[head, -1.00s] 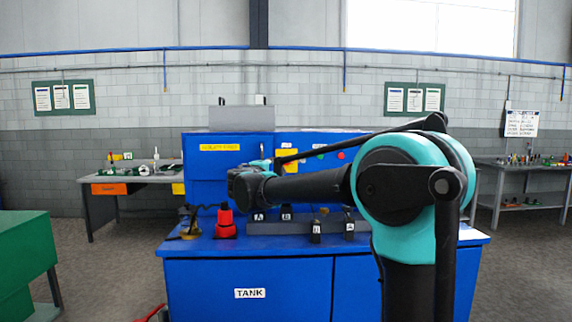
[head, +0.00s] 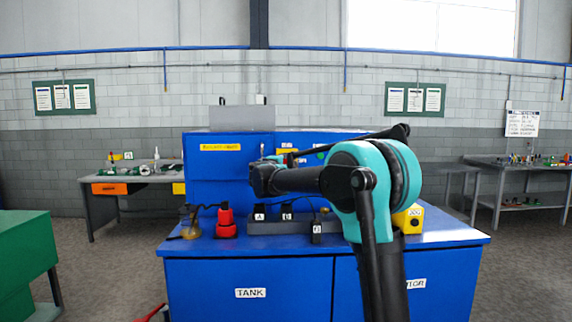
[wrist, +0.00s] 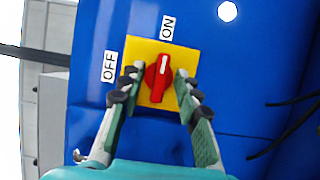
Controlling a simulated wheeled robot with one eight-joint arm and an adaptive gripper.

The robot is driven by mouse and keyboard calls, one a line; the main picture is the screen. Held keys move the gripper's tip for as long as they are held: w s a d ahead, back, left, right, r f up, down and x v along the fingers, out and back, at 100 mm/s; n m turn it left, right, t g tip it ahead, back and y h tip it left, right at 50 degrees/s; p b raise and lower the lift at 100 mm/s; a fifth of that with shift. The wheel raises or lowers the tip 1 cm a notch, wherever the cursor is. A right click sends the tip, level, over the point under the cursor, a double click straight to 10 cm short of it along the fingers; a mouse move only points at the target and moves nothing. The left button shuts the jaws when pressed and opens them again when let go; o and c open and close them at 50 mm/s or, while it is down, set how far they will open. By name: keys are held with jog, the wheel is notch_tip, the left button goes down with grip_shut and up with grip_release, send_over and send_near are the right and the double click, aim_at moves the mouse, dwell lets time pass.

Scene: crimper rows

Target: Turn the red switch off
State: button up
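The red switch (wrist: 158,78) is a rotary knob on a square yellow plate (wrist: 172,47) on a blue panel. In the wrist view its white mark points up, towards the ON label (wrist: 167,27). The OFF label (wrist: 109,65) is left of the plate. My gripper (wrist: 161,80) is open, with one fingertip on each side of the knob. A gap shows between each fingertip and the knob; I cannot tell how deep the fingers reach. In the head view my arm hides the switch and most of the gripper.
The blue bench (head: 205,275) carries a red and black device (head: 225,224), a brass-coloured device (head: 189,226), a dark rail with lettered blocks (head: 259,215) and a yellow box (head: 409,219). A green cabinet (head: 25,255) stands at the left.

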grip_shut()
jog(key=shift+n, duration=0.3)
jog(key=shift+d+f+n+t+y, duration=0.1)
jog(key=shift+n+t+y, duration=0.95)
jog(key=shift+n, duration=2.55)
jog(key=shift+d+f+n+t+y, duration=0.15)
jog(key=shift+n+t+y, duration=0.9)
jog(key=shift+n, duration=2.55)
jog(key=shift+d+f+n+t+y, duration=0.1)
jog(key=shift+n+t+y, duration=0.95)
jog(key=shift+n, duration=2.55)
jog(key=shift+g+y, duration=0.25)
grip_release()
